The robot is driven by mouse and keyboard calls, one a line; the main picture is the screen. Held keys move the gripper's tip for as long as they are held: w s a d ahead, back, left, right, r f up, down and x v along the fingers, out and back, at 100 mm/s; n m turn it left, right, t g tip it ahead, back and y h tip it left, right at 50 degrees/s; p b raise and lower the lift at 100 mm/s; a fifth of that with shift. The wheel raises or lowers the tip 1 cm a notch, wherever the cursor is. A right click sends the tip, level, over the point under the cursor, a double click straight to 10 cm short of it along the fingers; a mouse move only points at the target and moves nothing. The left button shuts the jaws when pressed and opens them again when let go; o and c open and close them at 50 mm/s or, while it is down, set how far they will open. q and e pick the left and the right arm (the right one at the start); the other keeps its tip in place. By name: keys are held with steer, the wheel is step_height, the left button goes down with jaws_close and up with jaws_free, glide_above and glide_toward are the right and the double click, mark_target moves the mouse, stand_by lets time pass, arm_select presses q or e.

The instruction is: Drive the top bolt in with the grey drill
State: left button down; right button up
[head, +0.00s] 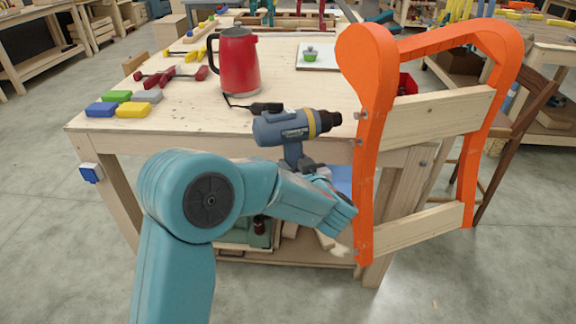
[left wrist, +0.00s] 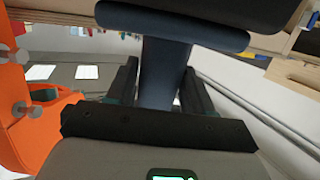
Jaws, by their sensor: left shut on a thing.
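The grey drill (head: 287,128) with a yellow ring is upright in front of the workbench, its dark nose pointing right at the orange chair form (head: 372,80). My left gripper (head: 308,168) is shut on the drill's handle; in the left wrist view the handle (left wrist: 165,70) stands between the two fingers. The top bolt (head: 361,115) sticks out of the chair form's near upright, a short gap right of the drill's nose. Another bolt (head: 358,143) shows below it. Bolts also show on the orange form in the left wrist view (left wrist: 22,56). My right gripper is not seen.
The wooden workbench (head: 190,118) carries a red kettle (head: 239,62), coloured blocks (head: 133,97), red-handled clamps (head: 170,77) and a white board (head: 318,62). A brown wooden chair (head: 520,110) stands behind the form at right. The floor at front right is clear.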

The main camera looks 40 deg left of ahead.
arm_select(q)
steer(key=shift+w+d+r+p, duration=0.25)
steer(key=shift+w+d+p, duration=0.1)
steer(key=shift+w, duration=0.2)
steer(key=shift+w+d, duration=0.2)
steer(key=shift+d, duration=0.05)
